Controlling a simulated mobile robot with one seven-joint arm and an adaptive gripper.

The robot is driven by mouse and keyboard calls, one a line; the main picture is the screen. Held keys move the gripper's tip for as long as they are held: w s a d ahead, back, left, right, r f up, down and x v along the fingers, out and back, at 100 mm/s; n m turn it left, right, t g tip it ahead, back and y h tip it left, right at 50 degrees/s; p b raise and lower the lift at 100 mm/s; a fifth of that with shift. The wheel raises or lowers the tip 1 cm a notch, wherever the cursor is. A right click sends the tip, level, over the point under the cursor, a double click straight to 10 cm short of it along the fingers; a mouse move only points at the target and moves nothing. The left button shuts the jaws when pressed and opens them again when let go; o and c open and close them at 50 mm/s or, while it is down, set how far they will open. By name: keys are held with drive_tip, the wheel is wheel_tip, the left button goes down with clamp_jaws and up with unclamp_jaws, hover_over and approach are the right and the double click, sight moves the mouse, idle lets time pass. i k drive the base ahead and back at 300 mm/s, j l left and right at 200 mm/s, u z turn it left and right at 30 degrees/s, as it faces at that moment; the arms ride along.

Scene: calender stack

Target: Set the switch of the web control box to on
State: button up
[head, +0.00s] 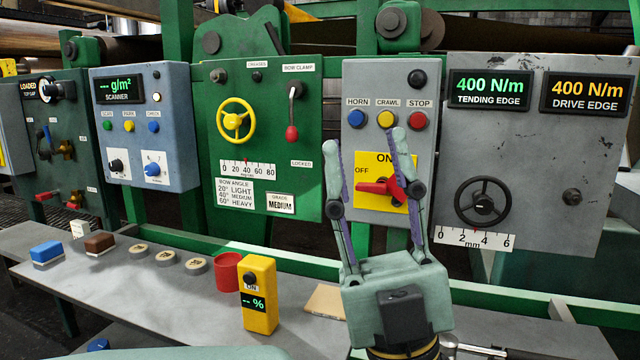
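A grey control box (350,120) with buttons marked HORN, CRAWL and STOP hangs right of centre in the head view; I take it for the web control box, though no such name is readable. On its yellow plate (362,202), marked ON at the top and OFF at the left, sits a red rotary switch (374,188). Its handle lies roughly level, with an end towards OFF; my right finger hides part of its right side. My gripper (366,142) is open and empty, fingers pointing up, in front of the box and straddling the switch in the picture. I see no clear contact.
A green panel (265,130) with a yellow wheel and red-knobbed lever is left of the box. A grey panel (560,160) with a black handwheel (483,202) is right. Below, a grey shelf (120,290) bears a red cup (227,272) and a yellow meter (260,310).

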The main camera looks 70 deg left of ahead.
sight(390, 186)
drive_tip(key=u, duration=1.55)
drive_tip(key=l+z, duration=0.2)
drive_tip(key=l, duration=0.35)
drive_tip(key=i+l+z, duration=0.2)
drive_tip(key=l, duration=0.35)
